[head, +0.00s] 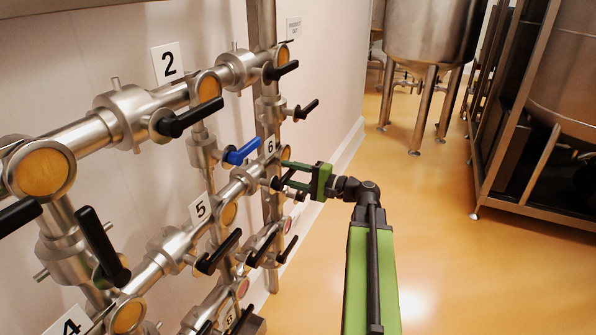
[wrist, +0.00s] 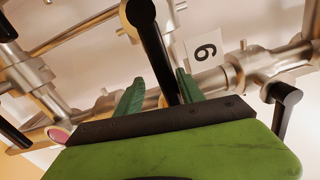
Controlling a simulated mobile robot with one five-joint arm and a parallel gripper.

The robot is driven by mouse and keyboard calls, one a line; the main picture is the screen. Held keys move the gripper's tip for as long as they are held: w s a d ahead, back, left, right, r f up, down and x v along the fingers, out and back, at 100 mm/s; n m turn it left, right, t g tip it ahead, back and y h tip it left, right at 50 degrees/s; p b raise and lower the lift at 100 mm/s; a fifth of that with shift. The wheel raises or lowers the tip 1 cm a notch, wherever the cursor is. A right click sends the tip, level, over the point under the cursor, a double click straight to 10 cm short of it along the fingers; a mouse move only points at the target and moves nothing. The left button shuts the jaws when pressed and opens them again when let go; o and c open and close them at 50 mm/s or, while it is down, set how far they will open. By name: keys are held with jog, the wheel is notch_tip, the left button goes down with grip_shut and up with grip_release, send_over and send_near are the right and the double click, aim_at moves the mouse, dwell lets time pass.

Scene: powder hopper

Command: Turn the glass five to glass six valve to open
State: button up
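The label 6 (head: 270,146) and the label 5 (head: 201,208) stand by amber sight glasses, glass six (head: 285,154) and glass five (head: 229,213). A steel valve body (head: 249,178) sits on the pipe between them; its black handle is largely hidden by my gripper (head: 287,176). In the wrist view, a black handle (wrist: 155,45) runs down between the two green fingers of my gripper (wrist: 159,92). The fingers are apart, with gaps beside the handle; contact is not clear. The label 6 (wrist: 207,51) is just right of this handle.
A blue handle (head: 242,152) is above and left of my gripper. Another black handle (head: 219,252) is lower left, and one (head: 306,109) is above. The orange floor (head: 460,250) to the right is clear.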

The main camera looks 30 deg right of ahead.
dwell(0.4)
jog(key=v, duration=1.7)
jog(key=shift+s+d, duration=0.15)
